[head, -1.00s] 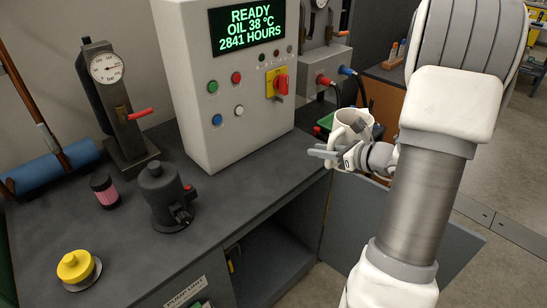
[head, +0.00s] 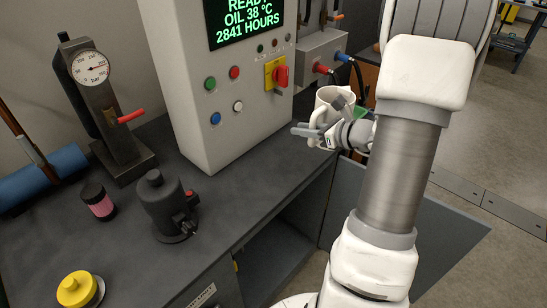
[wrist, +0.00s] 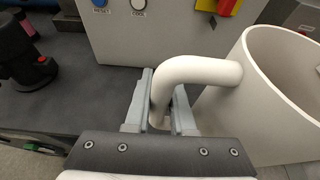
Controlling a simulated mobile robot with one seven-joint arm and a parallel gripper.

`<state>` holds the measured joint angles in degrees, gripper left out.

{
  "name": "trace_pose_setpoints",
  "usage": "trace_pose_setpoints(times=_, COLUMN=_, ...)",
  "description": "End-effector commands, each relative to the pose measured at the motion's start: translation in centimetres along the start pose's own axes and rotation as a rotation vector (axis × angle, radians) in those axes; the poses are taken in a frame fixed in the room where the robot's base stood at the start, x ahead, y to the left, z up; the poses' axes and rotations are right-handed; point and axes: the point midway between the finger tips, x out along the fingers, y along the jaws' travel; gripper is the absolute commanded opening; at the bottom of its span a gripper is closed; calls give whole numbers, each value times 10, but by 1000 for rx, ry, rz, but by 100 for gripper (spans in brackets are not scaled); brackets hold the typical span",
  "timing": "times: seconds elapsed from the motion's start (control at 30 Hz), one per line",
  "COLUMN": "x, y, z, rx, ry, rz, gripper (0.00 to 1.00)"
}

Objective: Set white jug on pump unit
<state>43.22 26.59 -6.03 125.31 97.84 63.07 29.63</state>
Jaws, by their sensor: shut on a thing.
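The white jug (head: 337,97) is held upright by its handle, off the right end of the dark worktop. In the wrist view the jug (wrist: 270,95) fills the right side, and its looped handle (wrist: 200,70) passes between the fingers. My gripper (head: 312,133) is shut on that handle; it also shows in the wrist view (wrist: 160,105). The jug looks empty where its inside shows. The pump unit (head: 235,200) is the dark-topped cabinet with a partly cut-off label on its front.
A grey control box (head: 215,120) with buttons and a red switch stands on the worktop. A dark motor-like part (head: 165,205), a pink-banded jar (head: 98,201), a yellow-capped part (head: 78,289) and a gauge press (head: 105,100) stand to the left. An open cabinet door (head: 415,225) juts out at right.

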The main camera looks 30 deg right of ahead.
Motion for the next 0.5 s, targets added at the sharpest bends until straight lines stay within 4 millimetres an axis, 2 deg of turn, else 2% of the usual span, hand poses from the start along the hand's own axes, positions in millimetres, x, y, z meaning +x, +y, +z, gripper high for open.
trace_pose_setpoints(times=0.3, x=60, y=44, z=-15, rx=-1, ry=-2, rz=8, gripper=0)
trace_pose_setpoints(times=0.5, x=91, y=65, z=-23, rx=-1, ry=-3, rz=5, gripper=0)
